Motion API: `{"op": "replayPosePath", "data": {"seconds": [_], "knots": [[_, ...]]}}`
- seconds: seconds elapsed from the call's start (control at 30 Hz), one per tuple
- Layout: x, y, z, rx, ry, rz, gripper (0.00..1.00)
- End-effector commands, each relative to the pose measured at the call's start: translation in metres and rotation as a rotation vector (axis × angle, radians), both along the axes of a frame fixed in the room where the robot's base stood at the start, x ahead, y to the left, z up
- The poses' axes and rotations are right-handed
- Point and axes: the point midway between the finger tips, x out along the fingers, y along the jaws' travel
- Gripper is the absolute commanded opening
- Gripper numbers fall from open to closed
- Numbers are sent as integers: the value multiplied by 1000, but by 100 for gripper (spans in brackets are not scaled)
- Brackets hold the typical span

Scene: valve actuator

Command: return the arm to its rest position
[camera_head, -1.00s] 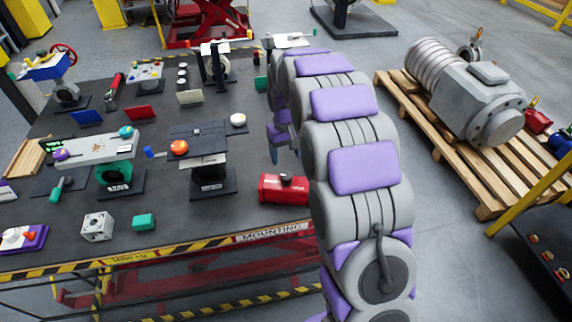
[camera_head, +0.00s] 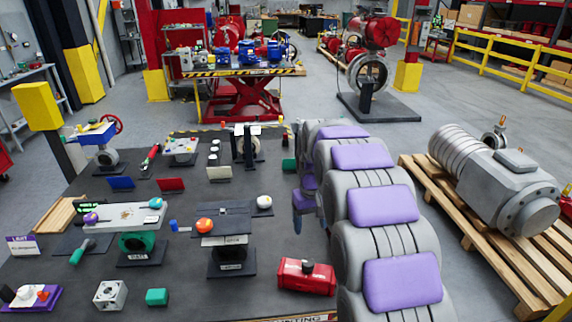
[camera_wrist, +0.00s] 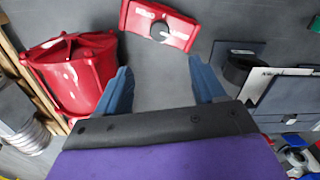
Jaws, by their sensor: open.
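My arm (camera_head: 385,205), grey with purple pads, reaches out over the right side of the dark workbench (camera_head: 190,280) and bends down at its far end. My gripper (camera_wrist: 163,88) has two blue fingers spread apart with nothing between them in the wrist view. In the head view it hangs at the far end of the arm, partly hidden behind the arm links. A red ribbed housing (camera_wrist: 75,75) lies beyond the left finger in the wrist view.
A large grey actuator (camera_head: 495,180) rests on a wooden pallet (camera_head: 500,262) to the right. Grey floor lies between bench and pallet.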

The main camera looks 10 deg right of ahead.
Motion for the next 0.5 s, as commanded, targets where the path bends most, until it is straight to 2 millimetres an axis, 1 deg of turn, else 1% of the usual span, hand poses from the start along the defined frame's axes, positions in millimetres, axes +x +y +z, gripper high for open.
{"op": "replayPosePath", "data": {"seconds": [0.07, 0.17, 0.27, 0.3, 0.37, 0.4, 0.47, 0.5], "knots": [[-4, 0, 2, 0, 1, -2, 69], [-21, 0, 8, 0, 9, -11, 69], [-49, 0, 19, 0, 16, -24, 69], [-63, 0, 22, -1, 24, -30, 69], [-83, 0, 28, -1, 30, -41, 69], [-97, 0, 30, -1, 37, -48, 69], [-118, 0, 34, -2, 44, -57, 69], [-132, 0, 36, -2, 52, -64, 69]]}}
